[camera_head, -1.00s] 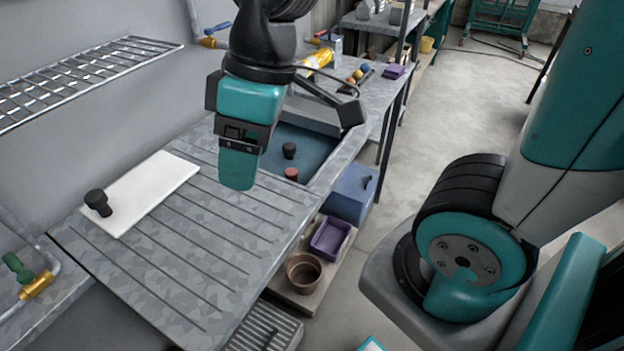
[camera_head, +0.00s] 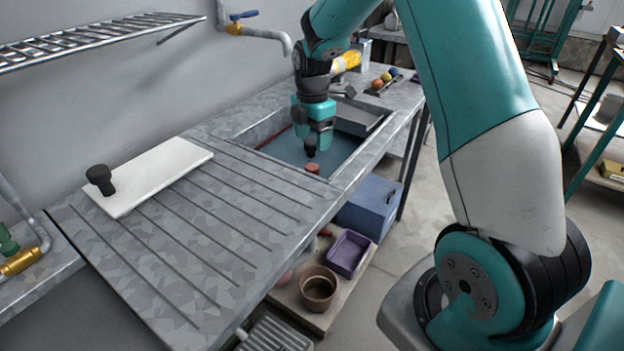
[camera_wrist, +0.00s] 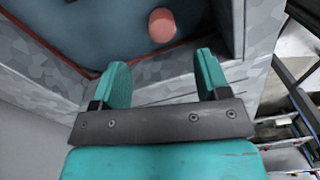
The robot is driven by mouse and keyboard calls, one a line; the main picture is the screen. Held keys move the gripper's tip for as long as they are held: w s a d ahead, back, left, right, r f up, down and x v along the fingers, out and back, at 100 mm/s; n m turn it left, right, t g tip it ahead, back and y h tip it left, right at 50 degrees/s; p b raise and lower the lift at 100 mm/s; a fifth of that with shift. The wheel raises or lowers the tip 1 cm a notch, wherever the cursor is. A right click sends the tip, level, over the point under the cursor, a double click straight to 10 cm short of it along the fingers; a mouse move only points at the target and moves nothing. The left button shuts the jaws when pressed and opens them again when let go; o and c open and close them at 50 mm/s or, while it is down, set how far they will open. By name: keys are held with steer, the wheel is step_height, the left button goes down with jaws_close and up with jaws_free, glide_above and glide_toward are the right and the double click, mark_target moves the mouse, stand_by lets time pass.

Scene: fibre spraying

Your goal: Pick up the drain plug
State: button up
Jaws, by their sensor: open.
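I cannot tell which one is the drain plug. Another black knob (camera_head: 100,179) stands on the white board.
The sink basin (camera_head: 345,150) has raised walls close around my gripper. The white board (camera_head: 150,178) lies on the ribbed drainboard (camera_head: 215,225), which is otherwise clear. A tap pipe (camera_head: 265,32) juts from the wall.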

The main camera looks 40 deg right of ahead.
mark_target(312, 166)
step_height(312, 166, down, 11)
steer(key=shift+s+a+r+p, duration=0.1)
steer(key=shift+a+p, duration=0.05)
steer(key=shift+p, duration=0.15)
steer(key=c, duration=1)
steer(key=shift+c, duration=0.2)
step_height(312, 166, up, 20)
